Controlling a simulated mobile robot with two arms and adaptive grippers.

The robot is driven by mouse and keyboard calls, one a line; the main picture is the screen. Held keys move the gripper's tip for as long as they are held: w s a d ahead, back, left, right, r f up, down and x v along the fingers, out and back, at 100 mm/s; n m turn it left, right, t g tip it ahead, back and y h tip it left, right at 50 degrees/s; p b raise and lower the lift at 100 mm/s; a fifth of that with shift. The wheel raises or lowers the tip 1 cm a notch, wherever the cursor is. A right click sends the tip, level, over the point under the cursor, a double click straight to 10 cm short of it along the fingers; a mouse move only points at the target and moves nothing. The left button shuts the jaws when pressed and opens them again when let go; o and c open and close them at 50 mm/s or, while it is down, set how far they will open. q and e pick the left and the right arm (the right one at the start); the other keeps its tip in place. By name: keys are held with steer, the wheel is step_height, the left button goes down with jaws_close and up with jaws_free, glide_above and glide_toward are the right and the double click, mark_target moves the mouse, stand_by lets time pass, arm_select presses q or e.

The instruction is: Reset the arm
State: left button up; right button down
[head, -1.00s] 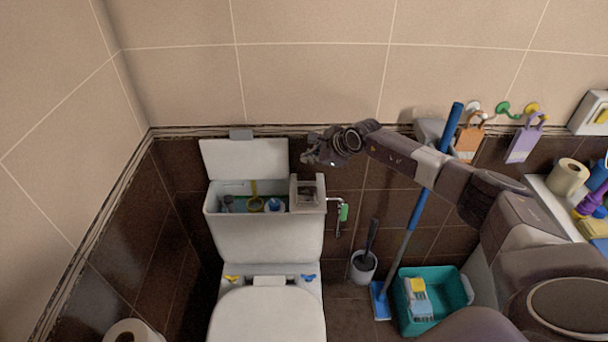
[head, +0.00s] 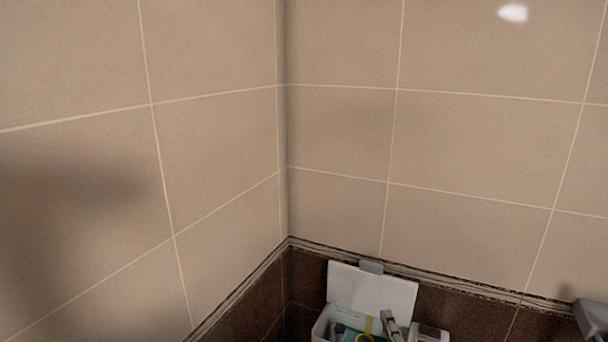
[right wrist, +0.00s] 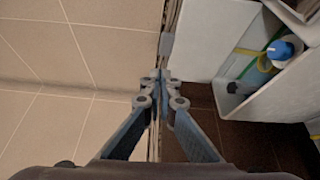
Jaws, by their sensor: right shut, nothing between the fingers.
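The rest of the right arm is out of the head view. My left gripper is not in view.
The tank's white lid (head: 372,291) stands raised against the wall. The open tank (right wrist: 262,80) holds a blue-and-white item (right wrist: 284,48) and other small things. A grey fixture (head: 594,318) is at the right edge. The beige wall above is bare.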

steer(key=s+d+f+m+g+h, duration=0.2)
steer(key=s+d+f+m+g, duration=0.15)
steer(key=s+f+m, duration=0.35)
steer(key=s+d+f+m+g+h, duration=0.1)
steer(key=s+d+f+m+g, duration=0.1)
steer(key=s+f+m+g, duration=0.45)
steer(key=s+a+f+m+g+y, duration=0.1)
steer(key=s+a+f+m+g, duration=0.1)
steer(key=s, duration=0.9)
steer(key=s+a+f+m+g+y, duration=0.2)
steer(key=s, duration=0.9)
step_height(320, 180, down, 25)
steer(key=g, duration=0.1)
steer(key=s+d+f+g, duration=0.1)
steer(key=s+d+f, duration=0.2)
steer(key=s+f, duration=1.4)
steer(key=shift+s+n+g, duration=0.3)
steer(key=shift+s+n, duration=0.05)
steer(key=shift+s, duration=0.35)
steer(key=shift+d, duration=0.1)
stand_by(0.8)
